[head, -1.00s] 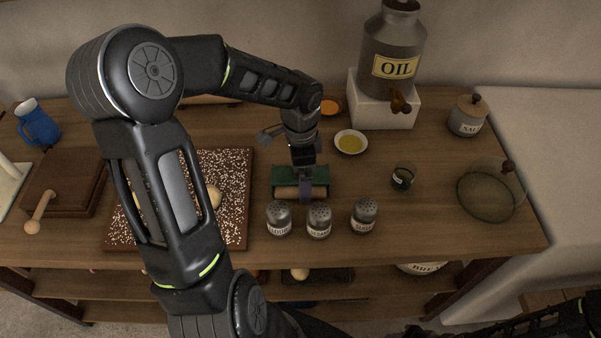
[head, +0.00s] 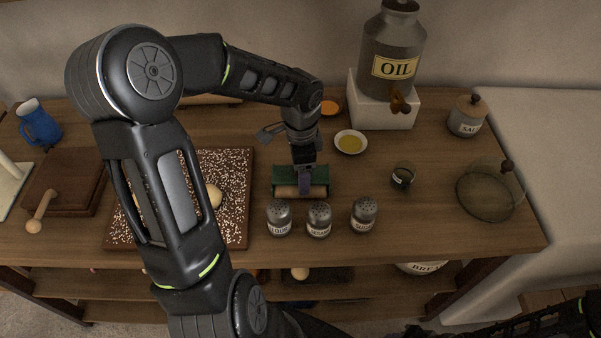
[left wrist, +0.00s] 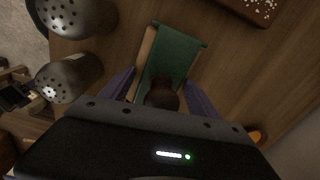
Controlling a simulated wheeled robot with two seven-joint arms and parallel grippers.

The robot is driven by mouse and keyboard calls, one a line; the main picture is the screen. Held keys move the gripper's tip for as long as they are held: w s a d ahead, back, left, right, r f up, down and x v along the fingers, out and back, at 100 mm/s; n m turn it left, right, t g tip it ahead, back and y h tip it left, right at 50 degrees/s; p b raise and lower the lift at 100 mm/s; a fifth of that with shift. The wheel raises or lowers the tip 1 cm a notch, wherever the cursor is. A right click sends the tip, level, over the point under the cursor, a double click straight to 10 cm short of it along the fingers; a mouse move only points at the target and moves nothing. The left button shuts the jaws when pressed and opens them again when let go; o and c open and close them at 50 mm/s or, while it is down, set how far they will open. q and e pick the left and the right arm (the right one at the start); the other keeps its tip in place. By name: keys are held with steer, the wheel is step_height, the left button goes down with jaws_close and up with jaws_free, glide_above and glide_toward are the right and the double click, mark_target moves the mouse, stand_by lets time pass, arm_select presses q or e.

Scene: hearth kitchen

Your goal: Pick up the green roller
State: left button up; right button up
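The green roller (head: 287,178) lies on the wooden counter, a green body with a pale wooden part along its front edge. In the left wrist view the green body (left wrist: 172,55) has a dark brown knob (left wrist: 161,93) near its lower end. My left gripper (head: 305,185) is over it, pointing down. In the left wrist view its two fingers (left wrist: 158,97) are spread apart, one on each side of the knob, with visible gaps. Whether the fingertips are level with the knob cannot be told. My right arm shows at the lower right of the head view; its gripper is not visible.
Several metal shakers (head: 319,220) stand just in front of the roller. A speckled board (head: 233,170) lies to the left. A small oil dish (head: 350,142), dark green cup (head: 403,177) and glass bowl (head: 487,195) are to the right. An oil can (head: 392,50) stands behind.

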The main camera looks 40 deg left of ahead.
arm_select(q)
steer(key=shift+s+d+f, duration=0.1)
steer(key=shift+s+f, duration=0.3)
steer(key=shift+f, duration=0.1)
steer(key=shift+c, duration=1.1)
steer(key=shift+r, duration=0.1)
steer(key=shift+w+r, duration=0.1)
steer(key=shift+r, duration=0.15)
jaws_close()
steer(key=r, duration=0.9)
steer(key=shift+w+r+b, duration=0.3)
steer(key=shift+r+b, duration=0.05)
